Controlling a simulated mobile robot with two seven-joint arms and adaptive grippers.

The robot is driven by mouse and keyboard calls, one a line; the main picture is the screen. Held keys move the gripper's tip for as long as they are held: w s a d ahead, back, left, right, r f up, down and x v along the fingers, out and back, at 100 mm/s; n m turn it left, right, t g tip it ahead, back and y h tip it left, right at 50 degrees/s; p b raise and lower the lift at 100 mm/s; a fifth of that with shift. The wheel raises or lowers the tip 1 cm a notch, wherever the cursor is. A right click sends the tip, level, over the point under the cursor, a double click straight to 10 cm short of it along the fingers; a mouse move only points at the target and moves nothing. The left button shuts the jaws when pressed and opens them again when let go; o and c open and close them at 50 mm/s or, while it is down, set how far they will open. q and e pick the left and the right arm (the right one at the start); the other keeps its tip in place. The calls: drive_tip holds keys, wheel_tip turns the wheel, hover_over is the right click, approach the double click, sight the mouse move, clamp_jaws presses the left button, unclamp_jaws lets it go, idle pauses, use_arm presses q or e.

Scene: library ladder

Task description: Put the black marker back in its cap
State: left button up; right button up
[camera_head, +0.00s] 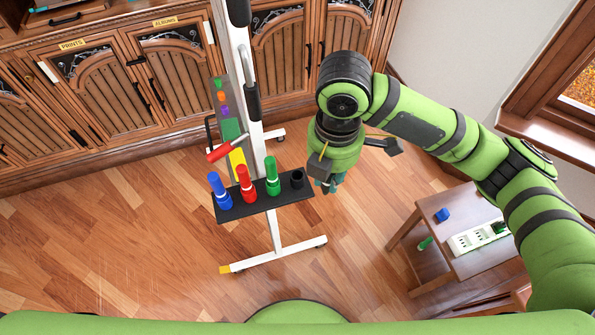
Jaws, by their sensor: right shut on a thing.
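The black cap (297,178) is the short, dark, hollow-looking cylinder at the right end of the black marker tray (250,204). It stands upright with its open end up. My right gripper (329,185) points down just right of the tray and the cap, apart from them. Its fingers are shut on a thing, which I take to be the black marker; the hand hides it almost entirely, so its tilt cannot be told. My left gripper is not in view.
Blue (220,190), red (245,183) and green (272,175) markers stand left of the cap. The white stand (277,235) carries the tray. A small wooden table (450,207) with a power strip (475,238) is at right. Wooden cabinets (110,95) line the back.

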drive_tip(key=w+a+f, duration=0.3)
drive_tip(key=w+f, duration=0.1)
drive_tip(key=w, duration=0.1)
drive_tip(key=w+a+f+p, duration=0.1)
drive_tip(key=w+a+f, duration=0.1)
drive_tip(key=shift+w+a+f, duration=0.2)
drive_tip(key=shift+w+a, duration=0.1)
drive_tip(key=shift+a, duration=0.05)
drive_tip(key=shift+f+p, duration=0.9)
drive_tip(key=shift+p, duration=0.05)
drive_tip(key=shift+f, duration=0.45)
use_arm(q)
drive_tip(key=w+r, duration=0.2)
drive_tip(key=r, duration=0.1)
use_arm(e)
drive_tip(key=o, duration=0.9)
drive_tip(key=shift+f, duration=0.1)
drive_tip(key=shift+c, duration=0.2)
